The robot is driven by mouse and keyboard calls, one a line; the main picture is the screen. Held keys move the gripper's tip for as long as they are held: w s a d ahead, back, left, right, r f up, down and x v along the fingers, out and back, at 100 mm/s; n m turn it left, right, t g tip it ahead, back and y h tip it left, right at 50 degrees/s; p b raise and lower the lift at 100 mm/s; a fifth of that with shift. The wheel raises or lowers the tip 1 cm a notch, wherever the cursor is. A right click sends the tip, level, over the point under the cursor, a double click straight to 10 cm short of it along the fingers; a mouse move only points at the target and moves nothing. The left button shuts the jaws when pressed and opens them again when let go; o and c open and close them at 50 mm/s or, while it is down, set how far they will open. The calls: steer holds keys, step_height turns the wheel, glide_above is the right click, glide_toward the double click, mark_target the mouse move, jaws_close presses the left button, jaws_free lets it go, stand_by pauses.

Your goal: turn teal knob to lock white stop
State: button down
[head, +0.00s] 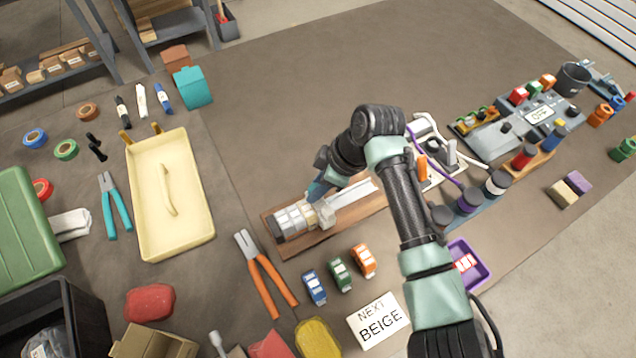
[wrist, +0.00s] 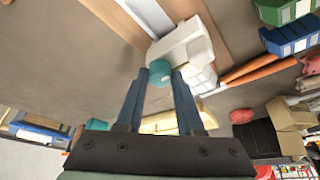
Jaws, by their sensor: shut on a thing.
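The teal knob (wrist: 160,70) shows in the wrist view between my fingertips, at the side of the white stop (wrist: 185,42). In the head view the white stop (head: 326,213) sits on the pale rail (head: 355,196) of a wooden board, beside a block of pale segments (head: 294,221). My gripper (head: 318,190) comes down at the stop from above; it also shows in the wrist view (wrist: 161,76). It is shut on the teal knob. The knob cannot be made out in the head view. The knob's turn angle cannot be told.
Orange pliers (head: 263,273) lie just in front of the board. Blue, green and orange small blocks (head: 340,274) and a "NEXT BEIGE" card (head: 380,320) are nearby. A yellow tray (head: 170,243) stands to the left. The mat behind the board is clear.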

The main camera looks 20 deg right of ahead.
steer(key=shift+a+r+m+p, duration=0.1)
steer(key=shift+m+p, duration=0.2)
steer(key=shift+p, duration=0.1)
steer(key=m+p, duration=0.1)
steer(key=m+t+p, duration=0.1)
steer(key=p, duration=0.1)
steer(key=shift+s+a+r+m+h, duration=0.1)
steer(key=shift+s+m+h, duration=0.05)
steer(key=shift+m+h, duration=0.15)
steer(key=m+h+p, duration=0.1)
steer(key=m+p, duration=0.1)
steer(key=m+h+p, duration=0.1)
steer(key=m+p, duration=0.1)
steer(key=m, duration=0.1)
steer(key=shift+a+t, duration=0.15)
steer(key=shift+t, duration=0.25)
steer(key=m+p, duration=0.1)
steer(key=m, duration=0.1)
steer(key=m+h+p, duration=0.1)
steer(key=m, duration=0.1)
steer(key=shift+a+m+h, duration=0.1)
steer(key=shift+m+h, duration=0.2)
steer(key=shift+m, duration=0.1)
steer(key=shift+m+h+p, duration=0.4)
steer(key=shift+m+h, duration=0.6)
steer(key=shift+m, duration=1.5)
steer(key=c, duration=0.5)
jaws_free()
steer(key=shift+f, duration=0.2)
